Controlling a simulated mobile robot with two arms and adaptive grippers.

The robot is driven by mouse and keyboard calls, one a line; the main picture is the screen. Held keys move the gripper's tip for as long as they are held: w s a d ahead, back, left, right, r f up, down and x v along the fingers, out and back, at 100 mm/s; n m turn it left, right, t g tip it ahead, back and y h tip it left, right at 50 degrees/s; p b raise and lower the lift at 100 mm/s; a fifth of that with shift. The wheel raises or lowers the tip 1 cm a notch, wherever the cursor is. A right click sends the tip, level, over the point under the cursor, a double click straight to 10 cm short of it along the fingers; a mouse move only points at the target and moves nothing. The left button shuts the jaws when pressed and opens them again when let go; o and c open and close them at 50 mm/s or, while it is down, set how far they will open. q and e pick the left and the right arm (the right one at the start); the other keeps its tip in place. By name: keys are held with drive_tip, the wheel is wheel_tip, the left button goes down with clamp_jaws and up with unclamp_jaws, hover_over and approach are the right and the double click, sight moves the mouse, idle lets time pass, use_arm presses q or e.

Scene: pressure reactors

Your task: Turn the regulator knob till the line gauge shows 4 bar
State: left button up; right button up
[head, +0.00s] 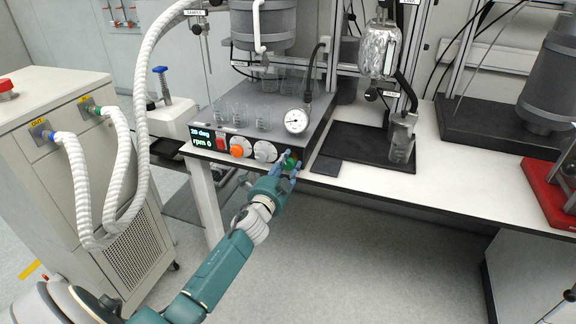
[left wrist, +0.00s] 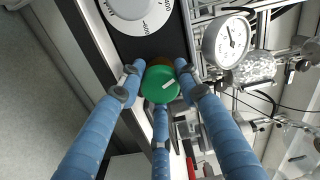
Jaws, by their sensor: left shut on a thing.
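The green regulator knob (left wrist: 160,84) with a white pointer line sits on the front panel of the reactor base. In the left wrist view my left gripper (left wrist: 161,92) has its blue fingers closed around the knob. In the head view my left gripper (head: 284,168) reaches the panel's right end and covers most of the knob (head: 292,161). The round white line gauge (head: 296,121) stands above the panel, just above the knob. It also shows in the left wrist view (left wrist: 226,41), but its reading is too small to tell. My right gripper is not in view.
An orange knob (head: 240,147), a white dial (head: 265,151) and a display (head: 201,136) reading "20 deg, rpm 0" share the panel. Several glass beakers (head: 241,114) stand on the base. A glass vessel (head: 402,138) stands on the black tray at right. A chiller (head: 75,150) with white hoses is at left.

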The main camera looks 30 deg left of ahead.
use_arm(q)
drive_tip(key=m, duration=0.5)
drive_tip(key=shift+a+f+m, duration=0.1)
drive_tip(key=shift+m, duration=0.3)
idle(0.4)
drive_tip(key=o, duration=0.9)
drive_tip(key=v, duration=1.2)
